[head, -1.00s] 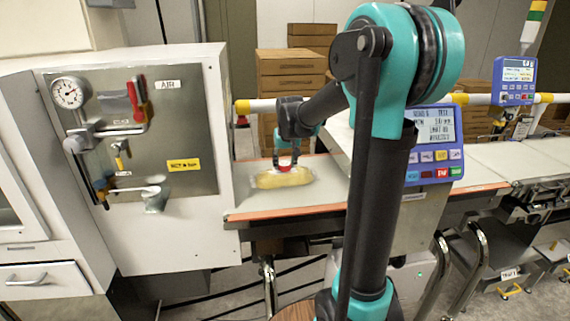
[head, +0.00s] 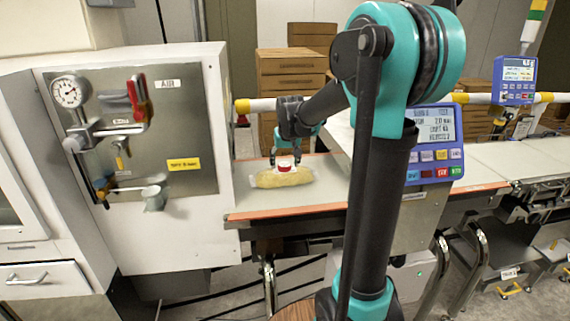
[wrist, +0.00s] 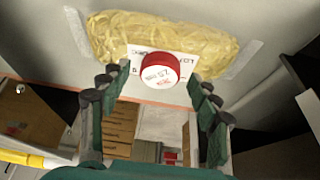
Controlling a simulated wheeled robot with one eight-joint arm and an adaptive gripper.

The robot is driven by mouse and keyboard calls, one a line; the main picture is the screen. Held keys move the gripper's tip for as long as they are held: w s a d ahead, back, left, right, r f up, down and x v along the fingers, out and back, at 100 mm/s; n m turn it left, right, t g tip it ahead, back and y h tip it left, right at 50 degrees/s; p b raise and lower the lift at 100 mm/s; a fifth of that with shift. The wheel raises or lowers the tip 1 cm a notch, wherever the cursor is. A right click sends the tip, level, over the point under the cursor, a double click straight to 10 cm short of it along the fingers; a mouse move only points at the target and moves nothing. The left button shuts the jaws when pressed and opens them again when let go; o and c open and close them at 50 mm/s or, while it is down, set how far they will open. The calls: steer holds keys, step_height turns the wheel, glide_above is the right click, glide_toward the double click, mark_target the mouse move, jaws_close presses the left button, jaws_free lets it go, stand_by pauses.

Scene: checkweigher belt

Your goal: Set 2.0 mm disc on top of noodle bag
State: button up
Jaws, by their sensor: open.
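The noodle bag (head: 265,180), yellow with clear ends, lies on the belt in the head view. It also shows at the top of the wrist view (wrist: 205,45). The red disc (wrist: 160,70), with printing on its face, lies against the white label at the middle of the bag. The disc shows as a small red patch in the head view (head: 285,168). My gripper (head: 285,158) is just above the bag. In the wrist view its fingers (wrist: 161,82) are spread to either side of the disc, with gaps between; they hold nothing.
A white cabinet (head: 215,130) with a gauge panel stands left of the belt (head: 290,203). A blue display (head: 436,140) stands to the right, behind my arm. A yellow and white rail (head: 262,105) and wooden drawers (head: 292,75) are behind.

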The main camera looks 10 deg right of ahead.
steer(key=v, duration=1.2)
steer(key=s+d+f, duration=0.2)
steer(key=s+f, duration=1)
steer(key=s+d+f, duration=0.2)
steer(key=s+f, duration=1)
steer(key=shift+s, duration=0.35)
